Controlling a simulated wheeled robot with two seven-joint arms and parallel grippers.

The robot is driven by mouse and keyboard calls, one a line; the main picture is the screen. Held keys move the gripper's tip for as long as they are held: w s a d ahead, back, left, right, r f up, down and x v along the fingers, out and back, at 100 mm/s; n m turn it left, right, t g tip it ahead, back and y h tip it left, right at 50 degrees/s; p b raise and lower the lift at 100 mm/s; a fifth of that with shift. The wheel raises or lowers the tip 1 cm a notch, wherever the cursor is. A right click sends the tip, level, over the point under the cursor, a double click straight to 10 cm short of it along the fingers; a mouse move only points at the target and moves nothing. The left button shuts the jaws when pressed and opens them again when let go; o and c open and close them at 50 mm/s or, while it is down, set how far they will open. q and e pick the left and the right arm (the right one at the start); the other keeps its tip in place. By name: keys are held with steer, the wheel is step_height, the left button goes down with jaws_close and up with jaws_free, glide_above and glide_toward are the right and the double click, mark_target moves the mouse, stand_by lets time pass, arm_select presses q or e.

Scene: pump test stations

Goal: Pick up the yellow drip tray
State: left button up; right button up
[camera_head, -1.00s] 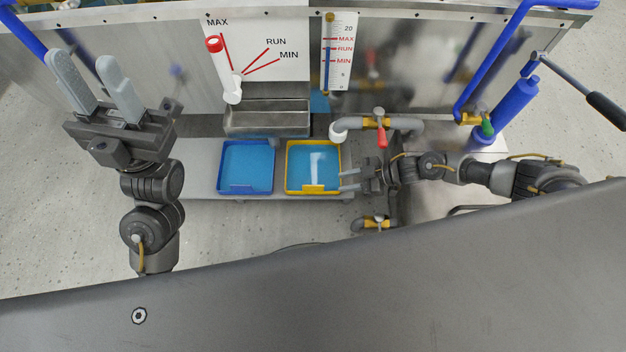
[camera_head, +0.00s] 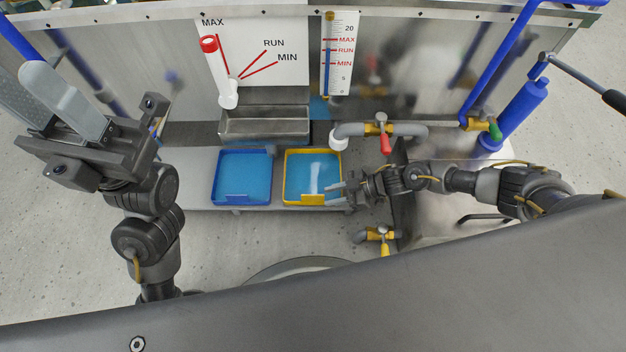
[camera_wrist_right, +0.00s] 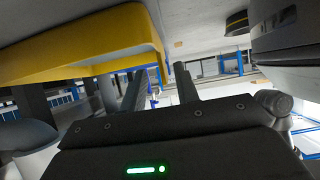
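The yellow drip tray (camera_head: 311,200) is a square yellow-rimmed tray with a blue inside and a bright reflection. It sits flat on the low grey shelf, right of a blue tray. My right gripper (camera_head: 329,196) is at its front right corner, fingers pointing left and overlapping the rim in the head view. Contact with the tray cannot be told. My left gripper (camera_head: 20,85) is raised at the far left, open and empty.
The blue tray (camera_head: 240,198) stands close left of the yellow one. A metal trough (camera_head: 264,123) lies behind them. A grey pipe with a red-handled valve (camera_head: 385,143) and a lower yellow valve (camera_head: 380,234) are close to my right arm.

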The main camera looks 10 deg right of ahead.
mark_target(317, 201)
steer(key=b+x, duration=0.2)
steer(key=x, duration=0.3)
steer(key=shift+a+r+b, duration=0.25)
steer(key=shift+b, duration=0.15)
jaws_close()
steer(key=shift+r, duration=0.1)
